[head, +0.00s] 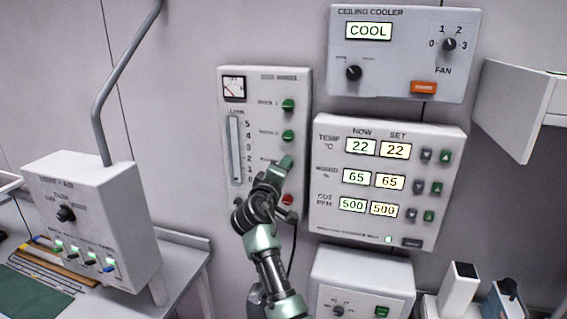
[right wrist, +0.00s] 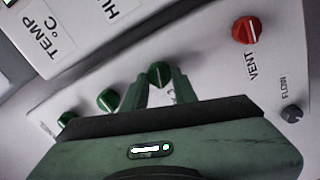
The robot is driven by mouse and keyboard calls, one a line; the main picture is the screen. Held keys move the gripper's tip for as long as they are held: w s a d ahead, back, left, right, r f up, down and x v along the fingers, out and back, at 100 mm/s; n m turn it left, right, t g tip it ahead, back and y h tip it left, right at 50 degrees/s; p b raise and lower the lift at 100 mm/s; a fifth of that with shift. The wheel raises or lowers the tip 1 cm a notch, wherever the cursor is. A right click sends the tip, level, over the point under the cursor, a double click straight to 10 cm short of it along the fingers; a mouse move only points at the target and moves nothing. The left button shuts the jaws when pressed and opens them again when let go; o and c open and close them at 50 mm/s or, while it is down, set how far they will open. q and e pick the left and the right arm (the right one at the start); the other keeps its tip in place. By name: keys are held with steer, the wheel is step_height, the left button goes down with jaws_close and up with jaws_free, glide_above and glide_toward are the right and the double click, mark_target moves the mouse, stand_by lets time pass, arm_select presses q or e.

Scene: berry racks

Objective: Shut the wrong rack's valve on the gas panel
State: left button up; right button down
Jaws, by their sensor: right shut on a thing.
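Two green valve knobs, the top one (head: 288,104) and the middle one (head: 288,134), are clear of my gripper. My right gripper (head: 281,168) is at the third, lowest green valve knob (right wrist: 159,72), with its fingers shut on either side of it. The red vent knob (right wrist: 246,30) sits beyond it; in the head view it is partly hidden by my wrist. My left gripper is out of view.
The climate panel (head: 325,130) stands close to the right of the gas panel, with the ceiling cooler box (head: 400,85) above. A dark flow knob (right wrist: 292,113) is near the vent knob. A grey control box (head: 90,215) stands at the left on a bench.

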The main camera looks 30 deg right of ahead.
steer(key=n, duration=0.1)
steer(key=n+p, duration=0.1)
steer(key=n, duration=0.1)
steer(key=shift+d+r+n+p, duration=0.15)
steer(key=shift+r+n+p, duration=0.15)
steer(key=shift+p, duration=0.1)
stand_by(0.4)
steer(key=c, duration=1.1)
jaws_free()
steer(key=shift+f, duration=0.1)
steer(key=b+v, duration=0.3)
steer(key=v, duration=0.4)
steer(key=shift+s+f, duration=0.15)
steer(key=shift+f, duration=0.05)
